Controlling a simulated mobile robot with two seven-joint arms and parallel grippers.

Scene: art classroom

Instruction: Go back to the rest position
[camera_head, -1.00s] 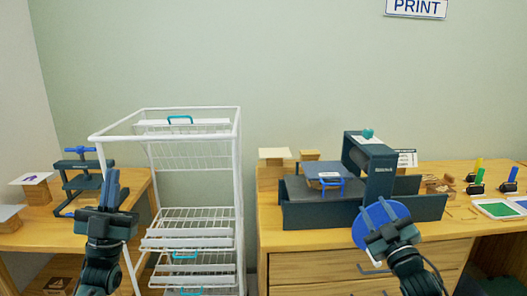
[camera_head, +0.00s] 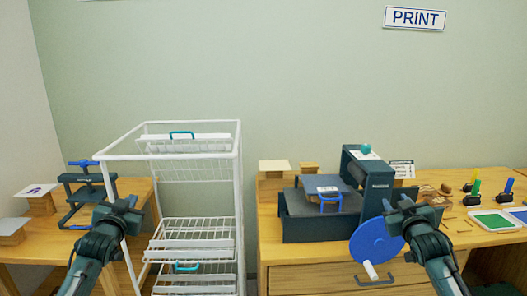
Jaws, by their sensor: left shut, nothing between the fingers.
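My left gripper (camera_head: 124,204) is at the lower left, in front of the left post of the white wire rack. It is shut and empty, with its fingers seen foreshortened. My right gripper (camera_head: 398,208) is at the lower right, in front of the right end of the dark press (camera_head: 312,229) and overlapping the edge of the blue handwheel (camera_head: 374,241) in the picture. Its fingers are too small and dark to tell whether they are open, and I cannot tell if it touches the wheel. The wheel's white handle (camera_head: 370,270) shows below.
The white wire rack (camera_head: 239,180) stands between the left table (camera_head: 62,243) and the right wooden desk (camera_head: 300,250). A small dark screw press (camera_head: 84,190) stands on the left table. Trays with green and white (camera_head: 497,222) lie at the far right.

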